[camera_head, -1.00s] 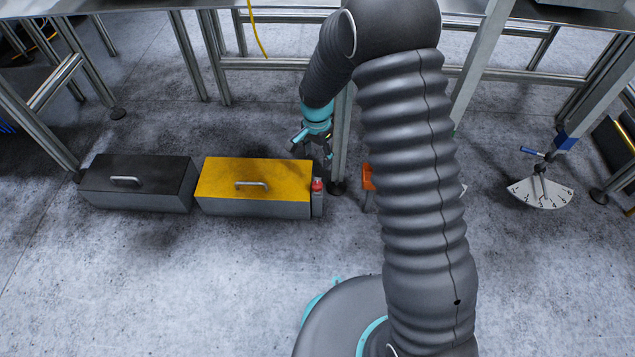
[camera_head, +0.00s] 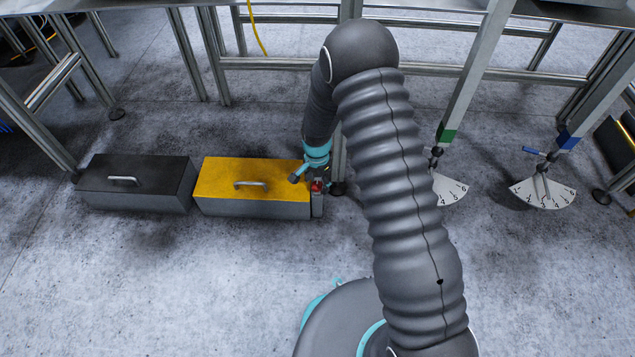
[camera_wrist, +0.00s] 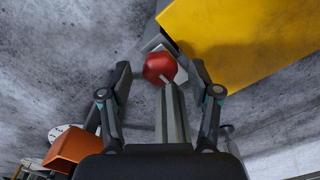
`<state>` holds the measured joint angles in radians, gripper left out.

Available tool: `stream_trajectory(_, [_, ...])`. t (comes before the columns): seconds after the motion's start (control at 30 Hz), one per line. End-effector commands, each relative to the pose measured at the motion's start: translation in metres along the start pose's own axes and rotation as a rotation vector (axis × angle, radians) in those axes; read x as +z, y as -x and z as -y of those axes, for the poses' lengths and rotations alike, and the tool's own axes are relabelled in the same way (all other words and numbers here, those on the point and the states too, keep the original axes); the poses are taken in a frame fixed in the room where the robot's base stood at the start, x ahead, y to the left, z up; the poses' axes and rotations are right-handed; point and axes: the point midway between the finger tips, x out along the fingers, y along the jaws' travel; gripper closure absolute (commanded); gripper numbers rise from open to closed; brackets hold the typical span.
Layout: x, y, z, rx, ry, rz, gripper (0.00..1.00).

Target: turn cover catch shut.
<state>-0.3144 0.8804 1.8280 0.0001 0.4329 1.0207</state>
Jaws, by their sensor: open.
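The cover catch has a red knob (camera_head: 317,186) on a small grey block (camera_head: 317,205) at the right end of the yellow-topped box (camera_head: 225,178). In the wrist view the red knob (camera_wrist: 160,68) lies ahead, between the fingers, beside the yellow cover (camera_wrist: 245,45). My gripper (camera_wrist: 162,80) is open, one finger to each side of the knob, with no clear contact. In the head view my gripper (camera_head: 318,178) is at the box's right end, just over the knob, and partly covers it.
A black-topped box (camera_head: 135,180) stands left of the yellow one. Right of my arm are two white dial plates (camera_head: 450,190) (camera_head: 543,194) with levers. A table leg (camera_head: 337,165) rises close behind my gripper. An orange part (camera_wrist: 70,148) shows at lower left in the wrist view. Floor in front is clear.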

Motion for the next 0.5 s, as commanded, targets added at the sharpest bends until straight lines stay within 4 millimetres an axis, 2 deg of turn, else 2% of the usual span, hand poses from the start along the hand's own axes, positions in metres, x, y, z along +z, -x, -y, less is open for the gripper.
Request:
stream_trajectory(0.3, [0.0000, -0.0020, 0.0001, 0.000, 0.000, 0.000, 0.37])
stream_trajectory(0.5, [0.0000, -0.0019, 0.0000, 0.000, 0.000, 0.000, 0.87])
